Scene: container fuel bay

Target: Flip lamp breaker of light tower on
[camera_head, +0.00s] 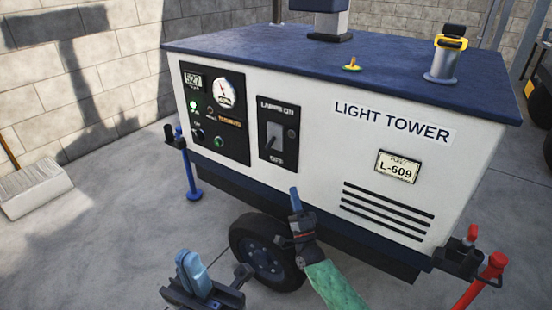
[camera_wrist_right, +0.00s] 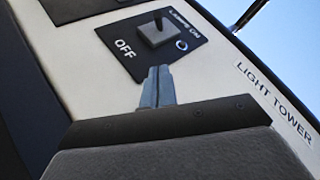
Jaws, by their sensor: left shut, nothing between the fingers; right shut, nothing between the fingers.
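The light tower's lamp breaker is a lever (camera_head: 272,138) on a dark plate (camera_head: 290,150) marked LAMPS ON at the top and OFF at the bottom. In the head view the lever seems to slant down towards OFF. In the right wrist view the lever (camera_wrist_right: 155,31) stands out from the plate, just beyond my fingertips. My right gripper (camera_head: 295,192) is shut and empty, below the plate. Its closed fingers also show in the right wrist view (camera_wrist_right: 158,72), pointing at the plate, with no clear contact with the lever. My left gripper (camera_head: 188,262) is shut and empty, low at the left.
A gauge panel (camera_head: 236,142) with a green light sits left of the breaker plate. A wheel (camera_head: 252,262) is under the cabinet (camera_head: 330,160). A blue jack (camera_head: 190,175) stands left, a red one (camera_head: 486,280) right.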

